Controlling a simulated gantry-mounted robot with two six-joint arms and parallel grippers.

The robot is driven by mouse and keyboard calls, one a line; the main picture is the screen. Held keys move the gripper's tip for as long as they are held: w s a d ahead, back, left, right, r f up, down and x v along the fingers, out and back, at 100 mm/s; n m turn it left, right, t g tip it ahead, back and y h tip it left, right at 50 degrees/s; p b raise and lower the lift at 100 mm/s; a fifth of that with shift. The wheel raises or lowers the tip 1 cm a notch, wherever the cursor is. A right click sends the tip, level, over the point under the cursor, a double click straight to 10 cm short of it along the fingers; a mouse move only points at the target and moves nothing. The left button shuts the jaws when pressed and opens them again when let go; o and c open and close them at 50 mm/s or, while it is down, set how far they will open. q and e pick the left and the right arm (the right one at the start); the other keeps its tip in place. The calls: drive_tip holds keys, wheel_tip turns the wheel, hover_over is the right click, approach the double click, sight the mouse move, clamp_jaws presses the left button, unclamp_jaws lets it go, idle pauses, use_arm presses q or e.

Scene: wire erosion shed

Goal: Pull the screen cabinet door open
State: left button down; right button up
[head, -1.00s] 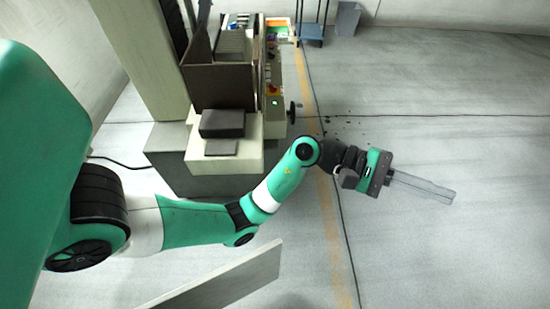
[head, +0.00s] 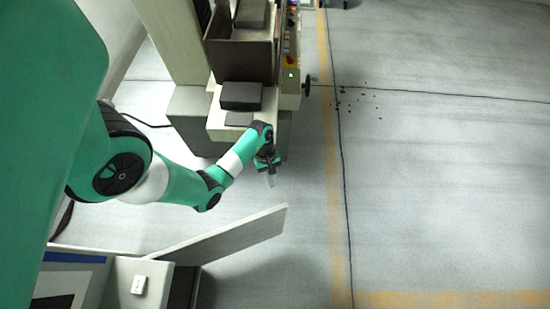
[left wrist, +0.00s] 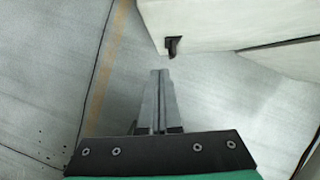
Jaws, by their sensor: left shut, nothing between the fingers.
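The cabinet door (head: 225,236) is a pale flat panel at the lower middle of the head view. It stands out at an angle from the cabinet (head: 122,270) at lower left, so it looks swung open. In the left wrist view a pale panel (left wrist: 225,22), likely this door, carries a small dark handle (left wrist: 173,46). My left gripper (head: 271,181) is above and beyond the door's free end in the head view. Its long grey fingers (left wrist: 159,75) are shut and empty, just short of the handle and apart from it. The right gripper is not in view.
A beige machine (head: 245,60) with a control panel and handwheel (head: 307,88) stands behind my left arm. Dark bits lie on the floor near it. Cables run over the floor. The floor (head: 440,190) to the right is clear, with yellow lines.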

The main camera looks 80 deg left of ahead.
use_arm(q)
drive_tip(key=w+d+f+b, duration=0.1)
drive_tip(key=w+d+f, duration=0.1)
drive_tip(key=d+f, duration=0.4)
drive_tip(key=shift+d, duration=0.15)
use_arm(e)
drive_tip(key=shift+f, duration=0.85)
use_arm(q)
drive_tip(key=shift+f, duration=0.1)
